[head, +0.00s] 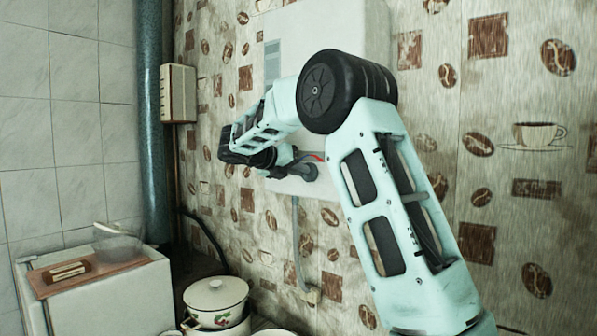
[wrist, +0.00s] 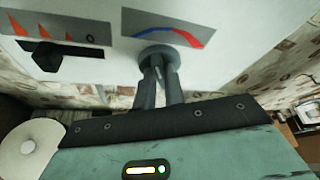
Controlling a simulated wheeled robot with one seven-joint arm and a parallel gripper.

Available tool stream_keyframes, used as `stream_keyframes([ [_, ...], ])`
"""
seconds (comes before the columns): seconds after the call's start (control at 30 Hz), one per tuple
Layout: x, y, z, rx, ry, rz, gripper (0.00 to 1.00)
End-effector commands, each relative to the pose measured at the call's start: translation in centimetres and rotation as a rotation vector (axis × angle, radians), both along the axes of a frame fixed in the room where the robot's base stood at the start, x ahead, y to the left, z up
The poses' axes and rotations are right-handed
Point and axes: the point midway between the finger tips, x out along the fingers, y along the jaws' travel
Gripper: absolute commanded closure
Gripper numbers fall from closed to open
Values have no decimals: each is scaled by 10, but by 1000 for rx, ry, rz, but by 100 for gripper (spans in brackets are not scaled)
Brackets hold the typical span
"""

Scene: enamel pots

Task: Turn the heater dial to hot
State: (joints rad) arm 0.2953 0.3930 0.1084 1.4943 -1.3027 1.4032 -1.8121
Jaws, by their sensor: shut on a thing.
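The heater (head: 345,32) is a white box on the wall in the head view, partly hidden by my arm. Its white front fills the upper part of the wrist view (wrist: 105,72). The heater dial (wrist: 158,55) is a round grey knob below a blue-to-red curved scale (wrist: 170,32). My gripper (wrist: 160,78) is shut on the dial, its two grey fingers reaching up to it. In the head view my gripper (head: 308,172) is at the heater's lower front. The dial's pointer direction cannot be told.
A black slider (wrist: 48,55) sits left of the dial under orange marks. A grey hose (head: 297,235) hangs below the heater. A white lidded pot (head: 216,298) and a white cabinet with a board (head: 90,268) stand low at the left. A blue pipe (head: 152,120) runs up the corner.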

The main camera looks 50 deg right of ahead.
Motion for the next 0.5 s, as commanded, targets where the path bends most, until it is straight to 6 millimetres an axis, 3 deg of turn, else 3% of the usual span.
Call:
stream_keyframes([
  [0.5, -6, 0, -2, 28, -375, 1, 100],
])
